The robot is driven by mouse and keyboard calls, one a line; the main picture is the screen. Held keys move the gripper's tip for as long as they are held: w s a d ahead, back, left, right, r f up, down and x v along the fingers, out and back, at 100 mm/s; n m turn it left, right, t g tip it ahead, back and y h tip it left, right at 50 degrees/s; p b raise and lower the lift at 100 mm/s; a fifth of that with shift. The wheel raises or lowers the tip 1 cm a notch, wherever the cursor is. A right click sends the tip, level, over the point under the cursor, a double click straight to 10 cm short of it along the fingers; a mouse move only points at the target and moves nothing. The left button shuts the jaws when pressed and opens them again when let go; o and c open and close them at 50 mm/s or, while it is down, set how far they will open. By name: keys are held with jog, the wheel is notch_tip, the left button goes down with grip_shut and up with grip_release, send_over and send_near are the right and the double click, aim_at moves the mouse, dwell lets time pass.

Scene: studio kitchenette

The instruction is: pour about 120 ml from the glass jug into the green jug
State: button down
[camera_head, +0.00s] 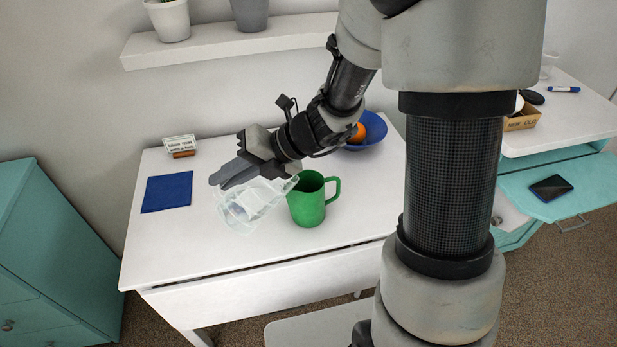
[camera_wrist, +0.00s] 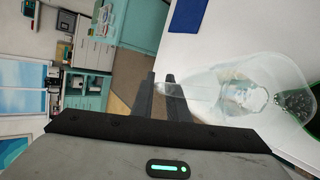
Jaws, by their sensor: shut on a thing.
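The clear glass jug (camera_head: 254,203) is held in my gripper (camera_head: 232,176), tilted on its side with its mouth end toward the green jug. In the wrist view the glass jug (camera_wrist: 225,92) lies beyond my gripper's fingers (camera_wrist: 160,100), which are shut on it. The green jug (camera_head: 309,199) stands upright on the white table, its handle to the right. The glass jug's upper end is close to the green jug's rim. The green jug's inside is mostly hidden, and I cannot tell whether liquid is flowing.
A blue cloth (camera_head: 167,192) and a small sign (camera_head: 180,145) lie left on the white table (camera_head: 180,245). A blue bowl (camera_head: 372,132) with an orange (camera_head: 357,133) stands behind the green jug. The table's front left is clear. A shelf (camera_head: 230,42) with pots hangs above.

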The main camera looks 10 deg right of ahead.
jog(key=shift+a+f, duration=0.25)
jog(key=shift+f, duration=0.05)
dwell(1.6)
jog(key=a+f+n+h+p, duration=0.1)
jog(key=a+f+h, duration=0.2)
jog(key=f, duration=0.3)
jog(key=s+a+f+n+t+h+p, duration=0.1)
jog(key=a+f+h, duration=0.2)
jog(key=f+h, duration=0.3)
jog(key=shift+p, duration=0.4)
jog(key=shift+a+r, duration=0.1)
jog(key=shift+r, duration=0.05)
dwell(0.4)
